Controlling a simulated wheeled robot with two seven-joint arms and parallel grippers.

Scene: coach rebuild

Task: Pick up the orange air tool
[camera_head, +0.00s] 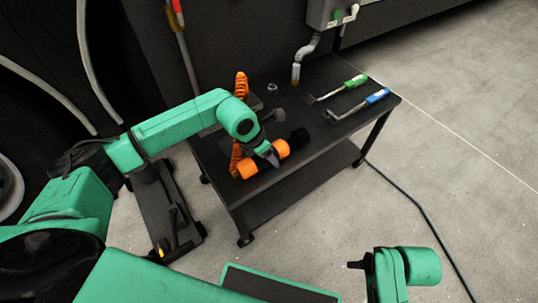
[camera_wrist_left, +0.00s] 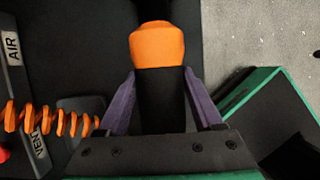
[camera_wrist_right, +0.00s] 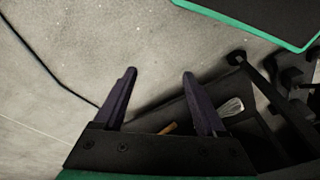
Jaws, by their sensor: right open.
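The orange air tool (camera_head: 250,168) lies on the black cart top near its front edge, orange at the left with a black end at the right. In the left wrist view its orange end (camera_wrist_left: 157,45) points up the picture, and its black part runs down between my fingers. My left gripper (camera_head: 271,155) is over the tool, with a purple finger in front of its middle. In the left wrist view the left gripper (camera_wrist_left: 160,75) is open around the black part; whether the fingers touch it is unclear. My right gripper (camera_wrist_right: 158,75) is open and empty over the floor.
The black cart (camera_head: 325,143) also holds a green-handled tool (camera_head: 355,82) and a blue-handled tool (camera_head: 376,96) at the right. An orange coiled hose (camera_head: 241,86) stands behind my left forearm. A cable (camera_head: 415,215) crosses the open floor at the right.

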